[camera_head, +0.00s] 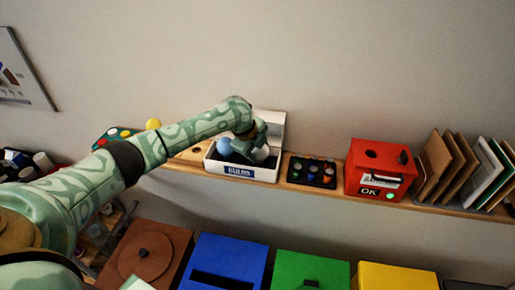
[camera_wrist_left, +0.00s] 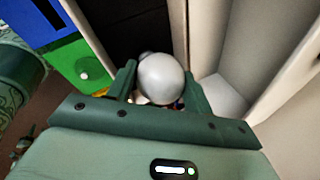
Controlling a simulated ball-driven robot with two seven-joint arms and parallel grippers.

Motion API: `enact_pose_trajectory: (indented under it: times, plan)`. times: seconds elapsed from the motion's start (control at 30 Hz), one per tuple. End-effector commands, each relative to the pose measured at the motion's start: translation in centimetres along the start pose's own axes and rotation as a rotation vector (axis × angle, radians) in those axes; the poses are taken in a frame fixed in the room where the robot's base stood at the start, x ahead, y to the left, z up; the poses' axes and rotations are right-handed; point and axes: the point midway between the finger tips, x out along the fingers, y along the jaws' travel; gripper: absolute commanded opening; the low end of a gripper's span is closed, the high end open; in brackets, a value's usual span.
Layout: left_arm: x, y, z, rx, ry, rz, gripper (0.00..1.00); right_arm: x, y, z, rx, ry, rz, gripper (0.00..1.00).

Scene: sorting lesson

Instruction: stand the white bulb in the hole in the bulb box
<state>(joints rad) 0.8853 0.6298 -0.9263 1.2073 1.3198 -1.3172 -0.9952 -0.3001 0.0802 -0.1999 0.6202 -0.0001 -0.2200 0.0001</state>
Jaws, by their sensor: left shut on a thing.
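The white bulb (camera_wrist_left: 162,76) sits between the two fingers of my left gripper (camera_wrist_left: 160,88) in the left wrist view, and the gripper is shut on it. In the head view the gripper (camera_head: 250,146) is at the open white bulb box (camera_head: 214,163), which has a blue "BULBS" label. The white bulb (camera_head: 262,154) shows beside the fingers, over the right part of the box. A pale blue bulb (camera_head: 225,146) stands at the box's left. The hole is hidden; whether the bulb touches the box I cannot tell. My right gripper is not in view.
The box stands on a narrow wooden shelf (camera_head: 340,192) against the wall. A black tray (camera_head: 312,182) with small coloured pieces is close on its right, then a red box (camera_head: 373,168) and upright boards (camera_head: 450,165). Blue (camera_head: 225,255), green (camera_head: 310,265) and yellow (camera_head: 395,275) bins are below.

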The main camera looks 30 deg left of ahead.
Motion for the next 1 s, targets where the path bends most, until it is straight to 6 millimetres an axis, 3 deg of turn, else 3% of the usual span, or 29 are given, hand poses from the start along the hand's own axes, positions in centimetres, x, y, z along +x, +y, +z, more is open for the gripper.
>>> enact_pose_trajectory:
  times: [0.8,0.83,1.0]
  plan:
    - [0.00,0.00,-0.02,0.000,0.000,0.000,0.38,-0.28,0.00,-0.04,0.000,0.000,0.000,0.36]
    - [0.00,0.00,-0.02,0.000,0.000,0.000,0.54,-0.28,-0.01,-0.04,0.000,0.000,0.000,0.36]
    - [-0.01,0.00,-0.02,0.000,0.000,0.000,0.55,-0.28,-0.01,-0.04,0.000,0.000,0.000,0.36]
